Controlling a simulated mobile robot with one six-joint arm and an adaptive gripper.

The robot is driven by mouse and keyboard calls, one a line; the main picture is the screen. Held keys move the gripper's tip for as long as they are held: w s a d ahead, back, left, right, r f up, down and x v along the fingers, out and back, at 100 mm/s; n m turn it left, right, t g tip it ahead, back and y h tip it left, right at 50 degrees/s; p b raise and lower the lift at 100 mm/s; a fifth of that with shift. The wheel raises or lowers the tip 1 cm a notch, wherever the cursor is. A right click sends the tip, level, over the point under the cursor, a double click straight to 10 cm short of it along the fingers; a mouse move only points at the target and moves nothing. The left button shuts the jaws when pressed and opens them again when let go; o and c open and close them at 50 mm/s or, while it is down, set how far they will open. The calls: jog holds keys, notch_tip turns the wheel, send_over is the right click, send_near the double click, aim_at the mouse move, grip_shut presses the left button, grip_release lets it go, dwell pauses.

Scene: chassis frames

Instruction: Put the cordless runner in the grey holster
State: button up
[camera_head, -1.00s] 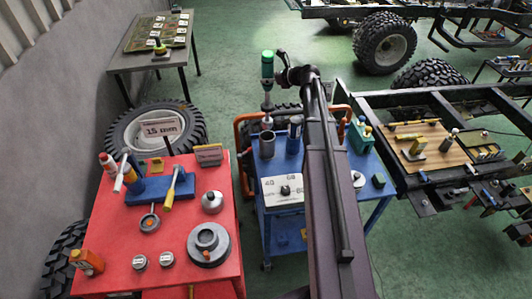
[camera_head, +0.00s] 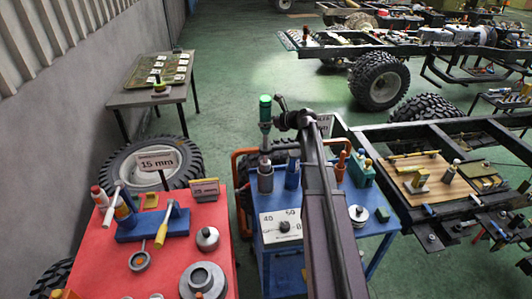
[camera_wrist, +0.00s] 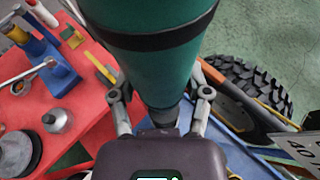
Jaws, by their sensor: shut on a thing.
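The cordless runner (camera_head: 265,110) is a green upright tool with a dark band and a narrower grey lower part. My gripper (camera_wrist: 162,98) is shut on it; the green body fills the top of the wrist view (camera_wrist: 155,50). The grey holster (camera_head: 265,181) is an upright cup on the blue cart. The runner's lower end is at the holster's mouth in the head view; I cannot tell how far inside it is. The wrist view hides the holster behind the tool and gripper.
A blue holster (camera_head: 292,174) stands close right of the grey one. The red cart (camera_head: 185,255) with tools is at left. A chassis frame (camera_head: 440,137) with a wooden board (camera_head: 436,178) is at right.

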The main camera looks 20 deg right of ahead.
aim_at(267, 147)
jog(key=shift+f+b, duration=3.85)
jog(key=shift+f, duration=0.5)
jog(key=shift+f+b, duration=2.1)
jog(key=shift+b, duration=0.2)
jog(key=shift+f, duration=0.1)
jog(key=o, duration=1.3)
jog(key=shift+o, duration=0.2)
jog(key=shift+s+r, duration=0.1)
jog(key=shift+r, duration=0.1)
jog(key=p+v, duration=0.4)
jog(key=v, duration=0.7)
jog(key=shift+s+d+p, duration=0.25)
jog(key=shift+s+p, duration=0.05)
jog(key=shift+p, duration=0.05)
